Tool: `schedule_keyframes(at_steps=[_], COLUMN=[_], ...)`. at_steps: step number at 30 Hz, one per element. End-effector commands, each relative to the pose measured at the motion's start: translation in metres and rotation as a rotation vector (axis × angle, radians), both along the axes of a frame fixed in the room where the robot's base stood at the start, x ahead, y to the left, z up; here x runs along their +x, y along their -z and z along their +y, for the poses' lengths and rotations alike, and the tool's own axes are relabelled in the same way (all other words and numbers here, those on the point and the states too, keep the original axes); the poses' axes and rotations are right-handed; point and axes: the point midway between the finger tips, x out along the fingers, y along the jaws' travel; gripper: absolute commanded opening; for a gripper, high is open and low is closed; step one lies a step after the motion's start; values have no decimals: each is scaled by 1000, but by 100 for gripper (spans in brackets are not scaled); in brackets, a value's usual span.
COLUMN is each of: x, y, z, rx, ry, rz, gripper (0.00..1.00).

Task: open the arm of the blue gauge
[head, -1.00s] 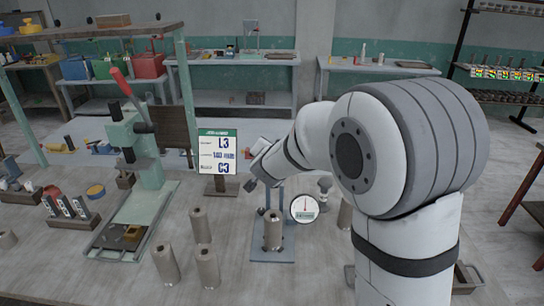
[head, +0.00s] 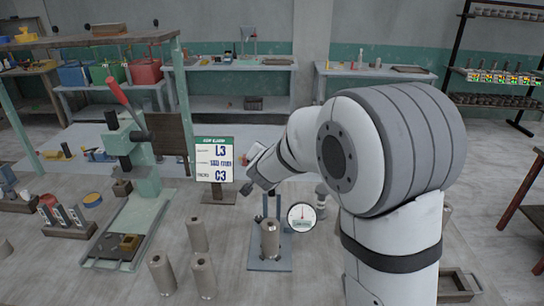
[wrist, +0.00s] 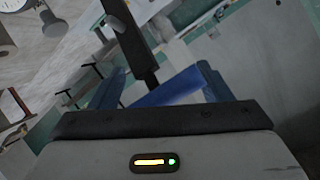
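The blue gauge (head: 283,262) stands on the table in front of my arm, with a flat base and upright blue posts. A clay cylinder (head: 270,241) stands upright on it. A round white dial (head: 301,217) is at its right. My gripper (head: 250,188) is just behind and above the posts, left of their tops; contact is unclear. In the wrist view, blue bars (wrist: 168,88) and a dark bar (wrist: 130,42) lie ahead of the gripper body, and part of a dial (wrist: 14,4) shows at the upper left. The finger gap is not clear in either view.
A sign (head: 215,160) reading L3 and C3 stands behind, left of my gripper. Several clay cylinders (head: 203,275) stand left of the gauge. A green press (head: 140,175) with a red lever is farther left. A small tray (head: 455,285) lies at the right.

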Motion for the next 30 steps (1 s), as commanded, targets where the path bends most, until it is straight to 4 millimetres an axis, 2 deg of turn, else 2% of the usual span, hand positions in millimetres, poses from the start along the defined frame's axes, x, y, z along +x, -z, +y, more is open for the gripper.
schedule_keyframes(at_steps=[8, 21, 30], x=[-7, -64, -70], y=[-4, -30, -31], z=[0, 6, 6], rx=[3, 1, 0], ry=[3, 2, 2], rz=[-3, -2, 0], gripper=[72, 72, 72])
